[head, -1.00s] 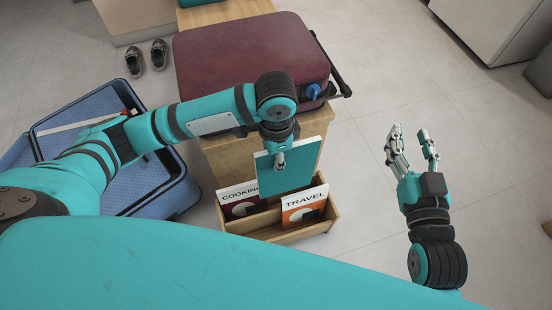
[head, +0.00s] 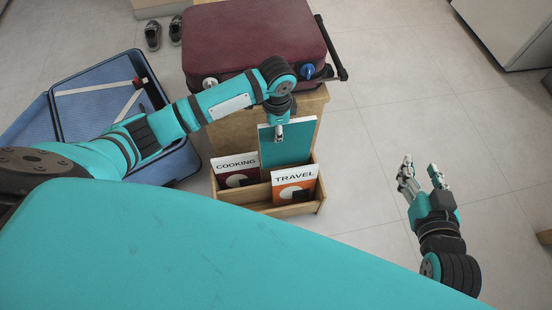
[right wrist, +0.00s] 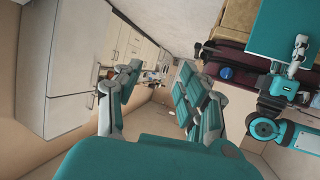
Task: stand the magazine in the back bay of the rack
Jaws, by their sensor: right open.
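The teal magazine (head: 287,151) hangs upright in my left gripper (head: 279,136), which is shut on its upper part. Its lower end is hidden behind the Travel magazine (head: 295,184), at the back part of the wooden rack (head: 290,210). I cannot tell whether it touches the bay floor. The Cooking magazine (head: 237,170) stands to its left in the rack. The right wrist view also shows the teal magazine (right wrist: 282,25) and the left gripper (right wrist: 299,52). My right gripper (head: 421,168) is open and empty, well right of the rack.
A wooden stand (head: 232,138) is right behind the rack, with a maroon suitcase (head: 255,45) on top. A blue open case (head: 75,92) lies at left, below my left arm. Shoes (head: 153,35) are at the back.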

